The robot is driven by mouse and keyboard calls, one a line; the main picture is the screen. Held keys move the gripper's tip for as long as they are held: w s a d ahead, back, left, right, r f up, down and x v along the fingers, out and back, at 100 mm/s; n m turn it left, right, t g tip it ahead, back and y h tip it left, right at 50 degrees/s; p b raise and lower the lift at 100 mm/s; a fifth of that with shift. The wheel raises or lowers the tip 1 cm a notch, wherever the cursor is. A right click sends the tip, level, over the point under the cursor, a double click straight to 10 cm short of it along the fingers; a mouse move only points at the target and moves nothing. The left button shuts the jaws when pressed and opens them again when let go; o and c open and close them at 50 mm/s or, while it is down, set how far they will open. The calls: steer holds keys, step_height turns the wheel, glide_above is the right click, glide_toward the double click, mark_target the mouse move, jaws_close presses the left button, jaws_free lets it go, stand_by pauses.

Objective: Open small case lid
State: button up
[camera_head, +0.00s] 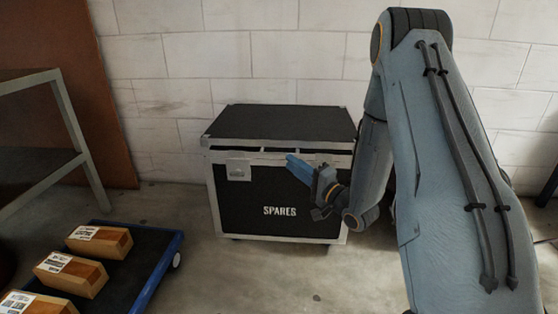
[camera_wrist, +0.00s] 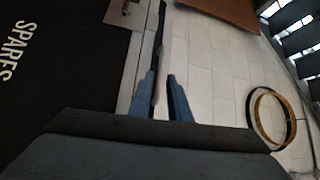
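The small case (camera_head: 230,205) is black with grey metal edges and the word SPARES on its front; it stands on the floor against the wall. Its black lid (camera_head: 280,121) lies flat on top. Thin dark gaps show under the lid's front edge; I cannot tell if it is slightly raised. My gripper (camera_head: 291,162) is at the front of the case, just below the lid edge, right of centre. In the wrist view its blue fingers (camera_wrist: 160,75) are apart, with a thin edge strip seen between them; contact cannot be told. The case front (camera_wrist: 60,60) fills the left there.
A latch plate (camera_head: 238,169) is on the case's front left. A blue-edged dark platform (camera_head: 152,270) carrying several wooden boxes (camera_head: 100,241) is at the lower left. A grey metal rack (camera_head: 70,125) stands at the left. Floor in front of the case is clear.

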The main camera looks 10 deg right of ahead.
mark_target(279, 154)
steer(key=b+x, duration=0.2)
steer(key=x, duration=0.5)
steer(key=shift+w+a, duration=0.1)
steer(key=shift+w, duration=0.05)
jaws_close()
